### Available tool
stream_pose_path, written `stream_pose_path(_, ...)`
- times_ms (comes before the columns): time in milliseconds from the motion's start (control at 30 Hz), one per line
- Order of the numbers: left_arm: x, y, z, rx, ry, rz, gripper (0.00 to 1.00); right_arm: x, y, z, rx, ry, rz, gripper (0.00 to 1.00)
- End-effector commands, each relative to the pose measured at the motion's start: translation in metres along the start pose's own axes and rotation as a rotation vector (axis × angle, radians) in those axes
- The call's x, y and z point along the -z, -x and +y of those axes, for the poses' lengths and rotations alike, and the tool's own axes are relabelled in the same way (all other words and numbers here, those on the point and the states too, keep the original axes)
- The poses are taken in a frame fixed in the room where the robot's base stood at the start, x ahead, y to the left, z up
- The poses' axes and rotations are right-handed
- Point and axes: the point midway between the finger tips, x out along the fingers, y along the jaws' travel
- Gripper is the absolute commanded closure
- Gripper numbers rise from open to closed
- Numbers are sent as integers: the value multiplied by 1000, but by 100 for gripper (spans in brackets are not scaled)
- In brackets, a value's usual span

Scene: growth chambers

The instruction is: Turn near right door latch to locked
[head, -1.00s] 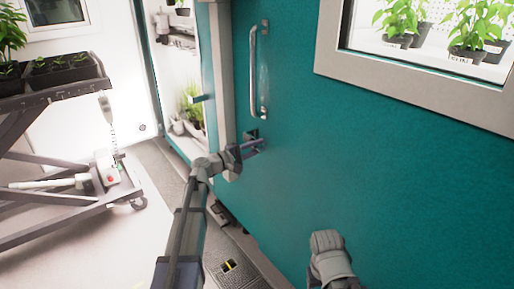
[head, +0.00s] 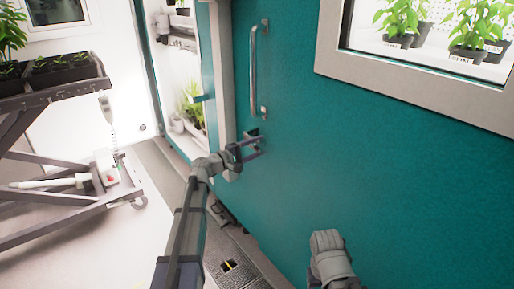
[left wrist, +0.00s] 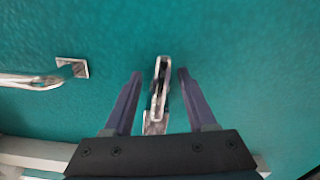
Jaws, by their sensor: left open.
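The latch (left wrist: 160,88) is a small metal lever on the teal door (head: 400,180). In the left wrist view it stands between my left gripper's two purple fingers (left wrist: 157,88), with a gap on each side. It points away from the palm, roughly in line with the fingers. In the head view the latch (head: 252,134) is small and partly hidden by my left gripper (head: 258,148), which is open at the door below the pull handle (head: 254,70).
The handle also shows at the left of the left wrist view (left wrist: 35,80). A window (head: 440,35) with potted plants is at the upper right of the door. A cart (head: 60,100) with a seedling tray stands at the left.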

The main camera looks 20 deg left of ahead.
Motion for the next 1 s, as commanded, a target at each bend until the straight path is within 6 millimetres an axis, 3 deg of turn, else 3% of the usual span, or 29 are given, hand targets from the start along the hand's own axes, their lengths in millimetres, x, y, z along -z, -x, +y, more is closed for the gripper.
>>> stream_pose_path(167, 0, 7, 0, 0, 0, 1, 43, 0, 0, 0, 0, 0, 0, 36)
stream_pose_path(600, 0, 70, 0, 0, 0, 2, 43, 0, 0, 0, 0, 0, 0, 36)
stream_pose_path(1000, 0, 78, 0, 1, 0, 0, 43, 0, 0, 0, 0, 0, 0, 36)
